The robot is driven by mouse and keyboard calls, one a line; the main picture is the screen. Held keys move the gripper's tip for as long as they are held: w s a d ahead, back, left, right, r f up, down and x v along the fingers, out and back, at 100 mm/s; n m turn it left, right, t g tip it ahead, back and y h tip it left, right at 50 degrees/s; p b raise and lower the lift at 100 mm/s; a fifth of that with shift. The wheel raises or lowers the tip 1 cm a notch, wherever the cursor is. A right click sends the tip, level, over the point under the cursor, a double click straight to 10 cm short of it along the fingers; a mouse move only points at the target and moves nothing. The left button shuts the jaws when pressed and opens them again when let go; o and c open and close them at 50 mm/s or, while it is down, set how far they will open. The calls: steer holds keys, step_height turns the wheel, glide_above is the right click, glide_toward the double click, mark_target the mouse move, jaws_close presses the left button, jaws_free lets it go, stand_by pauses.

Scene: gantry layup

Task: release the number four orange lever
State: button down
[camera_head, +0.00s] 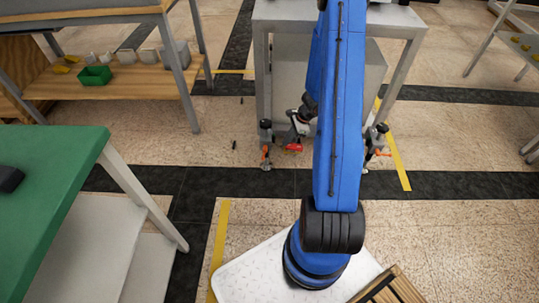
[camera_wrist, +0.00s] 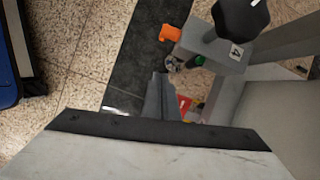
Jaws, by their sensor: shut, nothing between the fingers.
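The orange lever (camera_wrist: 170,32) sticks out from a grey leg foot in the wrist view. A white label with a 4 (camera_wrist: 236,50) is on that foot, under a black knob (camera_wrist: 240,14). My gripper (camera_wrist: 160,80) is shut and empty, just below the lever in the picture and apart from it.
A red piece (camera_wrist: 185,103) and a green spot show beside my fingers. The grey table (camera_head: 285,12) stands over this area. A green-topped table (camera_head: 45,185) is at left, and a wooden bench (camera_head: 120,85) with a green bin (camera_head: 95,76) is behind. Floor between them is mostly clear.

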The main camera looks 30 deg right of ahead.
mark_target(264, 155)
steer(key=shift+f, duration=0.1)
steer(key=w+a+f, duration=0.3)
steer(key=a+f, duration=0.4)
steer(key=f, duration=0.1)
steer(key=shift+a, duration=0.15)
stand_by(0.5)
steer(key=shift+w+f, duration=0.1)
